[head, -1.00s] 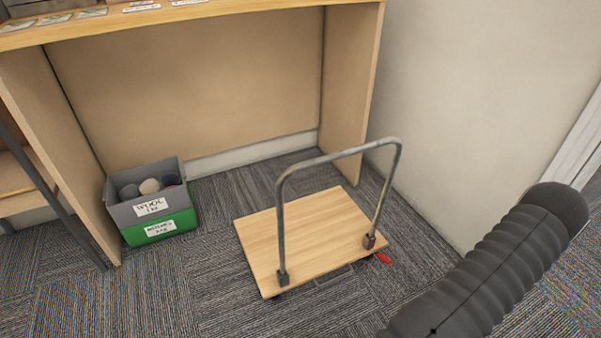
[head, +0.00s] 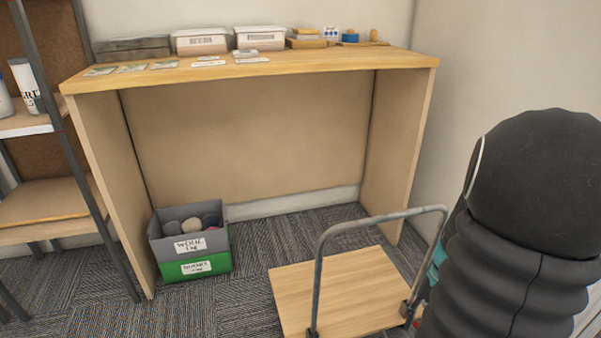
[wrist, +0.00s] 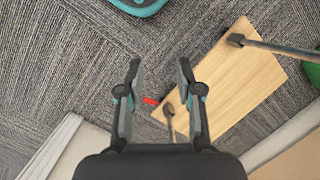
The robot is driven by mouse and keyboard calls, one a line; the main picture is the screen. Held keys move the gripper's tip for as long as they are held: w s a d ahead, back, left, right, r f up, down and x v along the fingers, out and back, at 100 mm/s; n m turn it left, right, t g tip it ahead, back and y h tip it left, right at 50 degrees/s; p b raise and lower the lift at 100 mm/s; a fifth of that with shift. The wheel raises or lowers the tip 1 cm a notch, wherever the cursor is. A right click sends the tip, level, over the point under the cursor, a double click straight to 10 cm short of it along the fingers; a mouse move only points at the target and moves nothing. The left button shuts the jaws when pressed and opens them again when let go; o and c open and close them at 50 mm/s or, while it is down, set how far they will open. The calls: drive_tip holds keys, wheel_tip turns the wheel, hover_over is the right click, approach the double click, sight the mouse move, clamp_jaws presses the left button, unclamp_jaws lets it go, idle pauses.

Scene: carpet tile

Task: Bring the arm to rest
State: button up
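My arm, in a dark ribbed sleeve, fills the right side of the head view. My gripper (wrist: 157,100) shows in the wrist view with its two fingers apart and nothing between them but carpet and a red piece beyond. It hangs above the floor near the edge of the platform trolley (wrist: 240,85). In the head view the gripper is hidden behind the sleeve. The trolley's wooden deck (head: 335,295) and grey handle show there, partly covered by my arm on the right.
A grey and green crate pair (head: 190,245) with round balls in the upper one stands under the wooden table (head: 270,68). White boxes (head: 201,42) and cards lie on the tabletop. A shelf rack (head: 50,205) stands at left. A wall rises at right.

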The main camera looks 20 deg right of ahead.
drive_tip(key=a+r+n+t+h, duration=0.1)
drive_tip(key=a+r+n+t, duration=0.2)
drive_tip(key=a+r, duration=0.7)
drive_tip(key=a+r+n+t+h+p, duration=0.1)
drive_tip(key=a+r+n+t, duration=0.3)
drive_tip(key=a+r, duration=0.6)
drive_tip(key=a+n, duration=0.1)
drive_tip(key=n, duration=0.1)
drive_tip(key=shift+w+a+r+n+h, duration=0.2)
drive_tip(key=shift+n+h, duration=0.1)
drive_tip(key=shift+h, duration=0.1)
